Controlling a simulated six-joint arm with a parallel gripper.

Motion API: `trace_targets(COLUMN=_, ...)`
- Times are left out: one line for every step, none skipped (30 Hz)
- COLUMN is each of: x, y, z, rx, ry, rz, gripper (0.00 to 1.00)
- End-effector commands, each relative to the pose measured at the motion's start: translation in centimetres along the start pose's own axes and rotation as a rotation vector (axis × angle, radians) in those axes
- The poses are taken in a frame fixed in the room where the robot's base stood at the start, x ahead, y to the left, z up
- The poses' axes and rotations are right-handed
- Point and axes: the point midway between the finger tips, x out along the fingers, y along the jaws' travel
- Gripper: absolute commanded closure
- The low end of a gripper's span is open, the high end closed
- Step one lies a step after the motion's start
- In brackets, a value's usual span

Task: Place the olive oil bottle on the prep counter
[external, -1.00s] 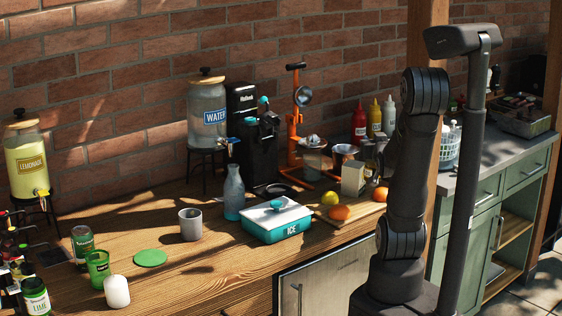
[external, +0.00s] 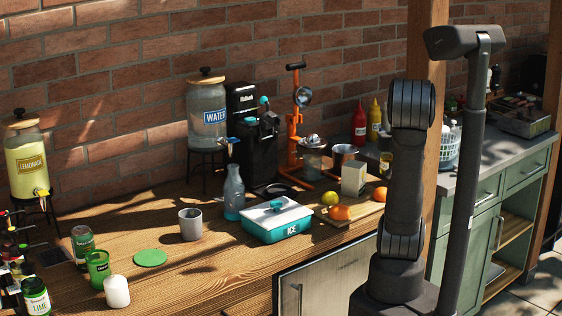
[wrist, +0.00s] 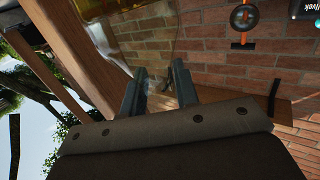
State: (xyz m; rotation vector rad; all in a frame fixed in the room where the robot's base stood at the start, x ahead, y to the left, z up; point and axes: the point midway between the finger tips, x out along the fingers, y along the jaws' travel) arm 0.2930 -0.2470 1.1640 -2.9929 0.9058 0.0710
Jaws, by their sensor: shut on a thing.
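My gripper (wrist: 158,88) shows in the wrist view with its two dark fingers apart around a see-through glass thing. It looks like the olive oil bottle (wrist: 155,66), but its outline is faint against the bricks and its label cannot be read. In the external view my gripper and what it holds are hidden behind my upright arm. The prep counter (external: 470,158), a grey top over green cabinets, stands at the right, beyond the wooden post.
On the grey counter are a pale basket (external: 447,150) and a metal tray of items (external: 523,121). The wooden table carries an ice box (external: 277,222), oranges on a board (external: 341,213), a carafe (external: 233,193) and a juicer (external: 296,125). A wooden post (external: 430,170) rises beside my arm.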

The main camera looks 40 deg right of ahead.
Motion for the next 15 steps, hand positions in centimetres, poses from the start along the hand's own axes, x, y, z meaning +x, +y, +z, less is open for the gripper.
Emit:
trace_targets(x=-0.1, y=0.1, z=-0.1, rx=0.001, ry=0.002, rz=0.002, gripper=1.0)
trace_targets(x=-0.1, y=0.2, z=-0.1, rx=0.0, ry=0.001, rz=0.002, gripper=1.0)
trace_targets(x=-0.1, y=0.2, z=-0.2, rx=-0.001, ry=0.001, rz=0.001, gripper=1.0)
trace_targets(x=-0.1, y=0.3, z=-0.2, rx=-0.001, ry=0.0, rz=0.001, gripper=1.0)
trace_targets(x=-0.1, y=0.3, z=-0.2, rx=-0.001, ry=0.0, rz=0.001, gripper=1.0)
trace_targets(x=-0.1, y=0.3, z=-0.2, rx=0.0, ry=0.0, rz=0.001, gripper=1.0)
trace_targets(x=-0.1, y=0.4, z=-0.3, rx=0.001, ry=0.0, rz=0.002, gripper=1.0)
trace_targets(x=0.0, y=0.4, z=-0.4, rx=0.001, ry=0.0, rz=0.002, gripper=1.0)
trace_targets(x=0.2, y=0.5, z=-0.5, rx=0.0, ry=0.0, rz=0.003, gripper=1.0)
trace_targets(x=0.4, y=0.6, z=-0.7, rx=0.0, ry=-0.001, rz=0.003, gripper=1.0)
trace_targets(x=0.8, y=0.7, z=-0.9, rx=0.0, ry=-0.001, rz=0.005, gripper=1.0)
trace_targets(x=1.4, y=0.9, z=-1.4, rx=0.0, ry=-0.001, rz=0.006, gripper=1.0)
trace_targets(x=1.9, y=1.0, z=-1.7, rx=0.001, ry=-0.001, rz=0.008, gripper=1.0)
trace_targets(x=2.6, y=1.2, z=-2.2, rx=0.0, ry=-0.001, rz=0.01, gripper=1.0)
trace_targets(x=3.5, y=1.4, z=-2.7, rx=0.0, ry=-0.002, rz=0.014, gripper=1.0)
